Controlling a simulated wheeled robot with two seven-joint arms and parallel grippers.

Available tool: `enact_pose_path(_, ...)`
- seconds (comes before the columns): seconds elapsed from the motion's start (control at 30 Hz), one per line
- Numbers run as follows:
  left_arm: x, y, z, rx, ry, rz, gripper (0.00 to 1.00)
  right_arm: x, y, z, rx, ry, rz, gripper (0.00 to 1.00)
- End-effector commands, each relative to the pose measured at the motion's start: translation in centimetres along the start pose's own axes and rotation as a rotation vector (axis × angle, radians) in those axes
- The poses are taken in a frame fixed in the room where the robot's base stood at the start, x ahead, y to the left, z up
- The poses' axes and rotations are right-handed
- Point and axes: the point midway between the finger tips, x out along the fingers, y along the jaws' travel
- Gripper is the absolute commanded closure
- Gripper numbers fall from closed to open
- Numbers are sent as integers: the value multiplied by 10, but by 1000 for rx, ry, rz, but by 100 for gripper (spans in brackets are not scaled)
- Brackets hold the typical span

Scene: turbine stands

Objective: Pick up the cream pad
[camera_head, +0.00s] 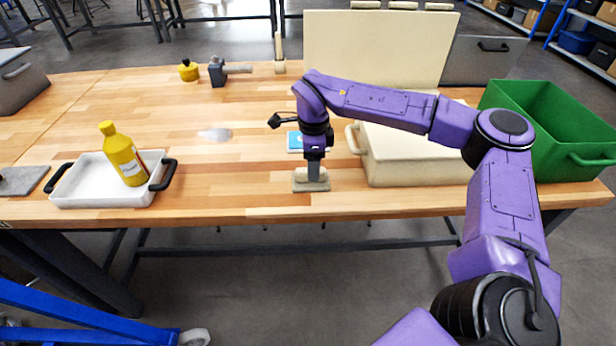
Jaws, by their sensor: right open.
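The cream pad (300,184) lies flat near the front edge of the wooden table. My right gripper (313,174) points straight down directly over the pad. Its fingers are open at the pad, and the arm hides part of the pad's top. I cannot tell whether the fingers touch the pad. My left gripper is not in view.
A blue-white card (294,141) lies behind the pad. A white tray (85,187) with a yellow bottle (124,160) stands left. The table between is clear.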

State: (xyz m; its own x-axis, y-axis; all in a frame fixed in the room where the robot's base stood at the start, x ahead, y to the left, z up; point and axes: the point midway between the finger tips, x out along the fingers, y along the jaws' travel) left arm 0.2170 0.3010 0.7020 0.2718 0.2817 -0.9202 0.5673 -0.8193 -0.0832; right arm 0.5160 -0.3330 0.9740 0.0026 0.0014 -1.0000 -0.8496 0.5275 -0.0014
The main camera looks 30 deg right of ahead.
Motion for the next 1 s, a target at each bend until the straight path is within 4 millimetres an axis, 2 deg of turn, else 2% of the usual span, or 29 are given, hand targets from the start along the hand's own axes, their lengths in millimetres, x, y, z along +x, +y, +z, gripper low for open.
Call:
enact_pose_path(0.03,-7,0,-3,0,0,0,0,6,1,1,-2,3,5,43)
enact_pose_path(0.17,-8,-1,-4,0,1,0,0,26,0,3,-3,1,2,43)
enact_pose_path(0.4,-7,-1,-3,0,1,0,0,29,0,3,-4,0,-1,43)
enact_pose_path(0.43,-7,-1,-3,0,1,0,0,29,0,3,-4,0,-1,49)
enact_pose_path(0.5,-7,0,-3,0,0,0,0,29,0,3,-4,0,-1,72)
enact_pose_path(0.6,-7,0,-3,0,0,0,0,29,0,4,-4,0,-1,100)
enact_pose_path(0.87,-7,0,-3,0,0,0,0,29,0,4,-5,0,-1,100)
enact_pose_path(1.0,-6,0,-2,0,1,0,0,20,-1,5,-5,-1,-2,100)
